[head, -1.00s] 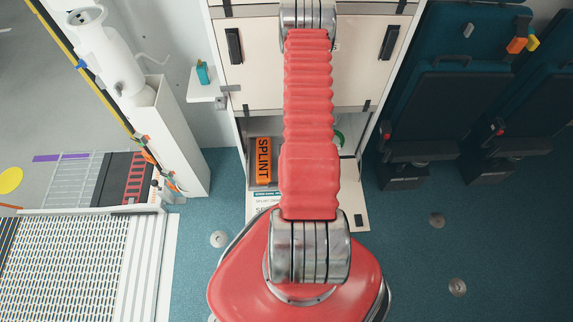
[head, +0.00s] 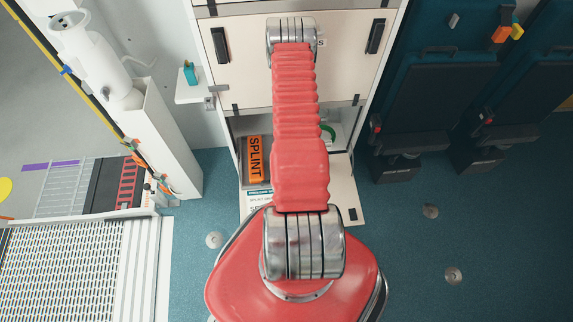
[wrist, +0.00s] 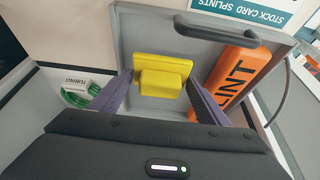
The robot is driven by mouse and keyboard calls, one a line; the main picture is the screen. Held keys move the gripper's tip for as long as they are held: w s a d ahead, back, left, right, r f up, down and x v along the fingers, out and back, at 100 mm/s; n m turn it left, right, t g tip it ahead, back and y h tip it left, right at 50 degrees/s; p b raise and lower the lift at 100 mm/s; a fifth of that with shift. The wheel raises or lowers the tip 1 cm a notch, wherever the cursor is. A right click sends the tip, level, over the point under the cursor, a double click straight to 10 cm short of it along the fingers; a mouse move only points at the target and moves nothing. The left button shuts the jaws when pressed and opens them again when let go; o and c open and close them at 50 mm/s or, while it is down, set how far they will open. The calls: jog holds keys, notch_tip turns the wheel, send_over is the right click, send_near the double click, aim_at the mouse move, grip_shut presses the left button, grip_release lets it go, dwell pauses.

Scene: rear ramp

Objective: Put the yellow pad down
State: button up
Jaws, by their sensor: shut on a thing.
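The yellow pad (wrist: 152,66) is in the wrist view, a flat plate with a raised block (wrist: 160,84) facing me. My gripper (wrist: 160,80) has its purple fingers on either side of the block and is shut on it. The pad is held over the grey compartment (wrist: 140,35), left of the orange splint (wrist: 232,75). I cannot tell whether the pad touches the compartment floor. In the head view my arm hides the pad and the gripper.
The orange splint also shows in the head view (head: 255,158), in the cabinet's low opening. Green tubing (wrist: 78,98) lies in a neighbouring compartment at left. A dark handle (wrist: 215,32) crosses near the compartment's far edge. A small shelf (head: 200,92) juts out left of the cabinet (head: 290,85).

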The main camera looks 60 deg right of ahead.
jog(key=shift+f, duration=1.5)
jog(key=o, duration=0.9)
jog(key=v, duration=1.2)
jog(key=shift+w, duration=0.1)
